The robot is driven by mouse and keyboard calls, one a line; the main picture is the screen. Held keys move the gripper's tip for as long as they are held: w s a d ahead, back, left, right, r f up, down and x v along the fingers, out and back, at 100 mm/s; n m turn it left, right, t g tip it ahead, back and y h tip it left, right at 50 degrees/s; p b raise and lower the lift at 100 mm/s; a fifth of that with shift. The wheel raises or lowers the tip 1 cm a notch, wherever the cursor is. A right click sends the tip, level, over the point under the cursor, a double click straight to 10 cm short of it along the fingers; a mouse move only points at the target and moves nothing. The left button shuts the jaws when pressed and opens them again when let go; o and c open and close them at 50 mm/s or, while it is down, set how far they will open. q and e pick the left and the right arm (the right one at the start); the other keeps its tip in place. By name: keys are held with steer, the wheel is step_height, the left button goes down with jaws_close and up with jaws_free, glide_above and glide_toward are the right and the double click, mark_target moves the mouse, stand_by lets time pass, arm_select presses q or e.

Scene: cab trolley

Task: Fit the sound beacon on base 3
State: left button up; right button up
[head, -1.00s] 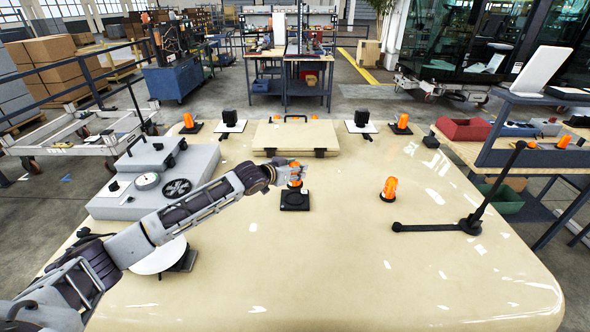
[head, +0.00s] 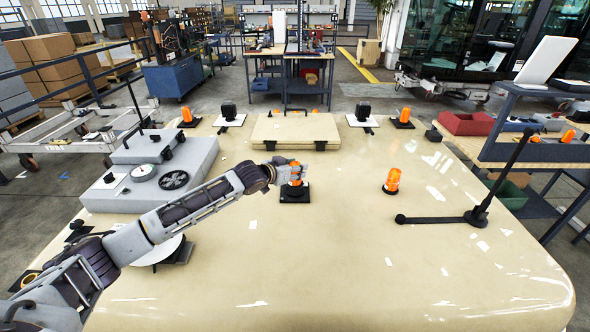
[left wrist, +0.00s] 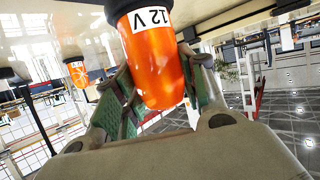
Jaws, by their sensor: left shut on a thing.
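My left gripper (head: 287,175) is shut on an orange sound beacon (head: 295,178). In the left wrist view the same beacon (left wrist: 152,65) sits between the two fingers, with a white "12 V" label and a black end. In the head view it is upright over a black square base (head: 294,194) on the cream roof. Its lower end meets the base in the picture; I cannot tell whether it is seated. A second orange beacon (head: 391,181) stands on the roof to the right, slightly tilted in the picture. No base number is readable. My right gripper is out of view.
The cream roof (head: 330,255) is clear in front. A grey unit with a fan (head: 150,178) stands left, a hatch (head: 297,129) behind, and a black hinged arm (head: 484,205) right. Orange beacons (head: 187,117) (head: 404,118) stand at the far corners.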

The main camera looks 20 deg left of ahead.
arm_select(q)
steer(key=shift+f, duration=1.05)
steer(key=shift+f, duration=0.35)
stand_by(0.8)
steer(key=o, duration=1.2)
steer(key=shift+s, duration=0.15)
steer(key=shift+v, duration=5.85)
steer(key=shift+a, duration=0.1)
